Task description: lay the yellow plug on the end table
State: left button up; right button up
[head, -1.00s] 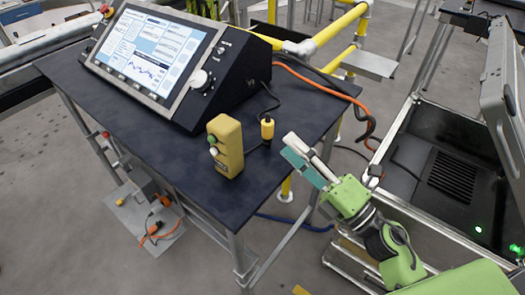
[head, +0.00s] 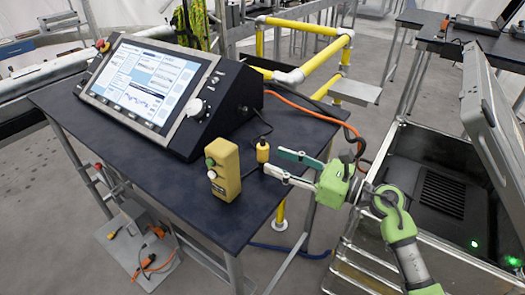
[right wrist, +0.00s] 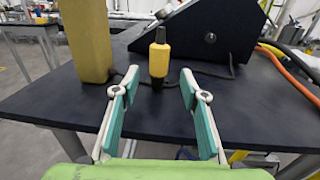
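The yellow plug (head: 262,152) stands upright near the right edge of a dark table (head: 130,165), with a dark cable at it. It also shows in the right wrist view (right wrist: 159,60), straight ahead between the fingers and a little beyond the tips. My right gripper (head: 273,163) is open and empty, with green-padded fingers spread and pointing at the plug. The gripper also shows in the right wrist view (right wrist: 159,82). I cannot tell which table is the end table. My left gripper is not in view.
A yellow box with buttons (head: 223,170) stands left of the plug. A black screen console (head: 205,125) fills the table's back. An orange cable (head: 305,110) runs along the right side. An open metal case (head: 435,185) is at right. Another dark table (head: 490,45) stands behind.

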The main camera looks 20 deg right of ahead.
aim_at(263, 154)
jog(key=p+x, duration=0.1)
jog(key=x, duration=0.1)
jog(key=r+p+x, duration=0.1)
jog(key=x, duration=0.2)
jog(key=shift+s+a, duration=0.1)
jog(key=shift+a+f, duration=0.15)
jog(key=shift+a, duration=0.05)
grip_shut()
